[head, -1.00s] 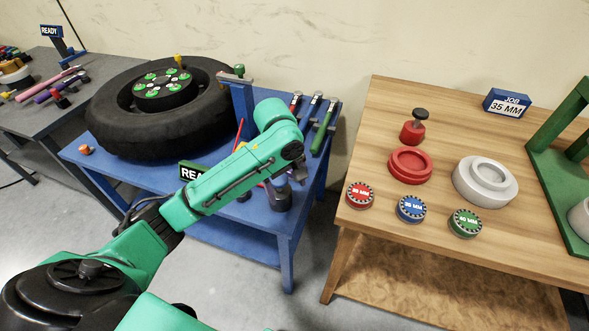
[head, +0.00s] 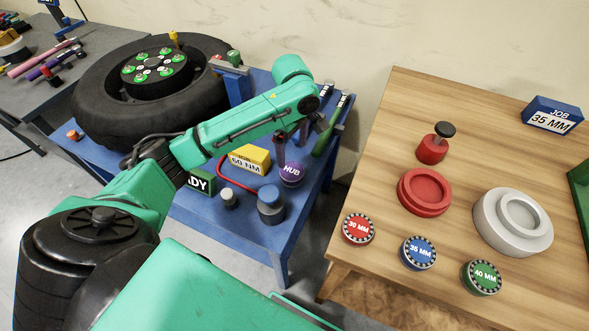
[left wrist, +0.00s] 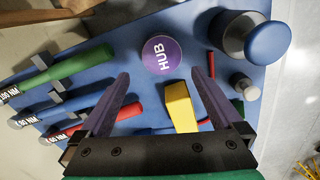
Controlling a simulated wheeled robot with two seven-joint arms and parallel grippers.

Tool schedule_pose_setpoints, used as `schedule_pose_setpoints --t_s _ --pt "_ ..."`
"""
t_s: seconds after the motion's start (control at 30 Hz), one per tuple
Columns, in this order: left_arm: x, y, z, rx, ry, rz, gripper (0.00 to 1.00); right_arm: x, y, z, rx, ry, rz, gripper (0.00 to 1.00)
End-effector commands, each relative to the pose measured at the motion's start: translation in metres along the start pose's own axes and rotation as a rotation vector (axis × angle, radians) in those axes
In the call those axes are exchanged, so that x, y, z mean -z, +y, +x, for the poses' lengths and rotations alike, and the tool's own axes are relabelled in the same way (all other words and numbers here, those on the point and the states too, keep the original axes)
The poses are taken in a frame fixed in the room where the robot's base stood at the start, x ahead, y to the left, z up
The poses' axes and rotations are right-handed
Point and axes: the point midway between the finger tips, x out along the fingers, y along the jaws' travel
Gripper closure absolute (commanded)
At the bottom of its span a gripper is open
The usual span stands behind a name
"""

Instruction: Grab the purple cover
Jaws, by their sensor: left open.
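The purple cover (head: 291,173), a round cap marked HUB, sits on the blue workbench (head: 274,232) near its right end. In the left wrist view the purple cover (left wrist: 161,54) lies just beyond the fingertips, centred between them. My left gripper (head: 293,143) is above and behind the cover in the head view, with fingers pointing down. It is open and empty; its two fingers (left wrist: 160,78) are spread wide in the left wrist view and do not visibly touch the cover. My right gripper is not in view.
A yellow 60 NM block (head: 249,159), a blue-topped cylinder (head: 270,206) and a small grey-topped knob (head: 229,198) stand close to the cover. Torque wrenches (left wrist: 75,117) lie beside it. A large tyre (head: 95,118) fills the bench's left. A wooden table (head: 385,185) stands right.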

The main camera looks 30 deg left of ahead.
Motion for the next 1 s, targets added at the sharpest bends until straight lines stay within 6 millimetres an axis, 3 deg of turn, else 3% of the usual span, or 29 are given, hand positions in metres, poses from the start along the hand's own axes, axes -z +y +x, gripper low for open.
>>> schedule_pose_setpoints --t_s 0.17,0.5,0.77,0.93,0.97,1.0 --pt "0.000 -0.001 0.041 0.003 0.000 0.000 0.00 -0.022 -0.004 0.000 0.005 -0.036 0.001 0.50" --pt "0.000 -0.004 0.096 0.002 0.001 0.001 0.00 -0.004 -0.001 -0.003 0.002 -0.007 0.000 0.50" --pt "0.000 -0.003 0.102 -0.001 0.001 0.002 0.00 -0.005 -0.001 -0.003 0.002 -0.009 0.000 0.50" --pt "0.000 -0.003 0.102 -0.001 0.001 0.003 0.65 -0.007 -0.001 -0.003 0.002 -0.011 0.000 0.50" --pt "0.000 -0.003 0.102 -0.001 0.001 0.003 0.73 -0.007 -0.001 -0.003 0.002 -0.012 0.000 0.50" --pt "0.000 -0.003 0.101 -0.002 0.001 0.003 0.73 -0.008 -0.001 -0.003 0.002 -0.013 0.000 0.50"
